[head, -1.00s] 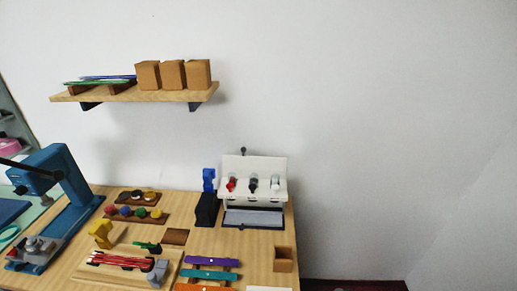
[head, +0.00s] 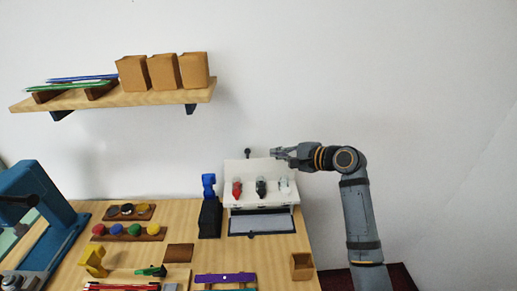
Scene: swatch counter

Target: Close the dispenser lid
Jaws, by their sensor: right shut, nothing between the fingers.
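The white dispenser (head: 236,196) stands at the back of the table against the wall. Its lid (head: 240,172) is a white panel standing raised and leaning back behind the row of red, black and white taps. A grey tray (head: 262,223) lies in front, below the taps. My right gripper (head: 274,152) is shut and empty at the upper right corner of the lid, pointing left. I cannot tell whether it touches the lid. My left gripper is not in view.
A blue-and-black device (head: 209,210) stands close left of the dispenser. A small wooden box (head: 302,266) sits at the table's right edge. A wall shelf (head: 140,98) holds several brown blocks. Colored knobs (head: 135,230) lie on strips at left.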

